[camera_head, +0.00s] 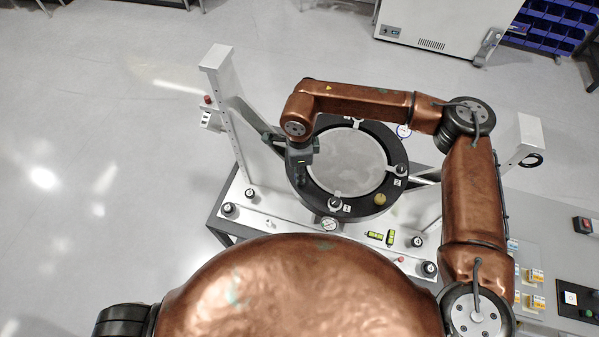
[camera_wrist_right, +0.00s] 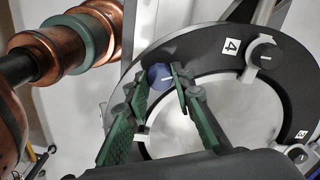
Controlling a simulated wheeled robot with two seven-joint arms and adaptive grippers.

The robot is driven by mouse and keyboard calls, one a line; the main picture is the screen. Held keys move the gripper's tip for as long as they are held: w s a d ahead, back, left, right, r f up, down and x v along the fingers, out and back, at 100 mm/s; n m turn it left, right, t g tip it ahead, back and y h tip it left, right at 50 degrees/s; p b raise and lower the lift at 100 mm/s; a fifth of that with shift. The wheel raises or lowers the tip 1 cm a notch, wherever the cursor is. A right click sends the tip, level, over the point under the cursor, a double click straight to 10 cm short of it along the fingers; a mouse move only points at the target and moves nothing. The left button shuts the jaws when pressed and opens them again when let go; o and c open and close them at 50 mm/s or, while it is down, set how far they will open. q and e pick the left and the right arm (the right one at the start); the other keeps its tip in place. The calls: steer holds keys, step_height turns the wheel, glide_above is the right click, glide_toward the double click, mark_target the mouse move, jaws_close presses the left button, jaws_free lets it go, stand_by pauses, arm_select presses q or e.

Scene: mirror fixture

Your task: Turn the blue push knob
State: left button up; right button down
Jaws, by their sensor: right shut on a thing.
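The blue push knob (camera_wrist_right: 158,76) sits on the dark ring of the mirror fixture, near the label 4, in the right wrist view. My right gripper (camera_wrist_right: 160,78) has its green fingers on either side of the knob and is shut on it. In the head view my right gripper (camera_head: 273,137) is over the left side of the ring (camera_head: 368,211), and I cannot make out the knob there. My left gripper is not in view.
The round grey mirror (camera_head: 350,165) fills the ring. Clamps and a yellow knob (camera_head: 380,198) sit around it. White posts (camera_head: 216,62) rise on both sides of the fixture. A control panel (camera_head: 577,275) is at the right. The floor at the left is clear.

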steer(key=m+b, duration=0.9)
steer(key=b, duration=0.3)
steer(key=shift+f+m, duration=0.15)
steer(key=shift+m, duration=0.15)
steer(key=m+b, duration=0.3)
steer(key=shift+m, duration=0.3)
steer(key=m+b, duration=0.2)
steer(key=m, duration=0.2)
steer(key=shift+m, duration=0.3)
steer(key=m+b, duration=0.2)
steer(key=m, duration=0.2)
steer(key=m+b, duration=0.1)
steer(key=m, duration=0.4)
steer(key=shift+r, duration=0.2)
steer(key=m+b, duration=0.1)
steer(key=m, duration=0.3)
steer(key=shift+m, duration=0.3)
steer(key=c, duration=1.7)
jaws_free()
